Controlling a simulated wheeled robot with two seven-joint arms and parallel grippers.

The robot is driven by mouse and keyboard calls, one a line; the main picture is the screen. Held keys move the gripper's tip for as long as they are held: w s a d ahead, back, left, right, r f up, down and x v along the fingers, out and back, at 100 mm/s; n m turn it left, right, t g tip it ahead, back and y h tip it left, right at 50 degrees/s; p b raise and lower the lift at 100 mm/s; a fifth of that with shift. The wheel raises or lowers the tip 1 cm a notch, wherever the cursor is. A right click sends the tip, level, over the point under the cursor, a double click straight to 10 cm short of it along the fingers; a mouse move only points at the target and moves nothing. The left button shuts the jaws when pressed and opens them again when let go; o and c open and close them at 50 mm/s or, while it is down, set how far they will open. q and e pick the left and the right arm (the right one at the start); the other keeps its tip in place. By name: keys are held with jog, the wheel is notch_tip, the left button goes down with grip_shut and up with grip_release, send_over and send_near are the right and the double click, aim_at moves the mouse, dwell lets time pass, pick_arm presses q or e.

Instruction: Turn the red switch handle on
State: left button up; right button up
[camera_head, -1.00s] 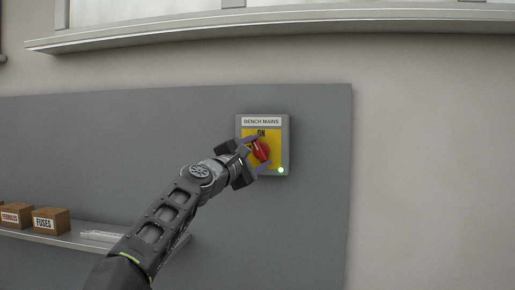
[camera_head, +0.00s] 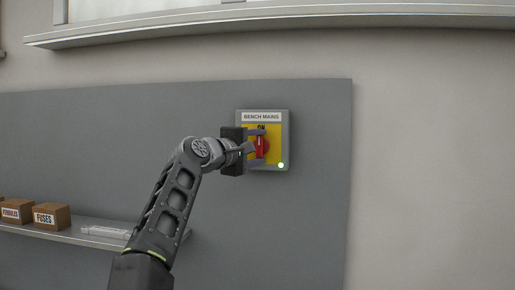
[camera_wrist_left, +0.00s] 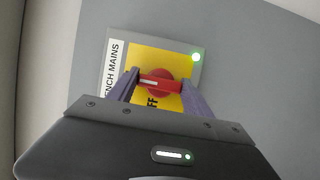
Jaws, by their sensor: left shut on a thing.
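The red switch handle (camera_head: 262,147) is on the yellow face of a grey box (camera_head: 284,124) labelled BENCH MAINS, mounted on a grey wall panel. In the head view the handle stands about upright, in line with the ON label (camera_head: 261,127) above it. My left gripper (camera_head: 259,149) reaches it from the left, one finger above and one below. In the left wrist view the gripper (camera_wrist_left: 161,83) is shut on the handle (camera_wrist_left: 158,84), which spans between the fingers. Part of an OFF label (camera_wrist_left: 152,103) shows there. My right gripper is not in view.
A green lamp (camera_head: 281,165) glows at the box's lower right. A shelf (camera_head: 70,237) at lower left holds cardboard boxes, one marked FUSES (camera_head: 52,215), and a clear item. A ledge (camera_head: 300,18) runs above. The panel around the box is clear.

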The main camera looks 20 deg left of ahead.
pick_arm(q)
jog(key=shift+d+f, duration=0.1)
jog(key=o, duration=1.4)
jog(key=shift+c, duration=0.2)
jog(key=shift+s, duration=0.1)
jog(key=shift+s+b, duration=0.25)
jog(key=shift+b, duration=0.15)
jog(key=s+a+b, duration=0.1)
jog(key=s+b, duration=0.3)
jog(key=s, duration=0.3)
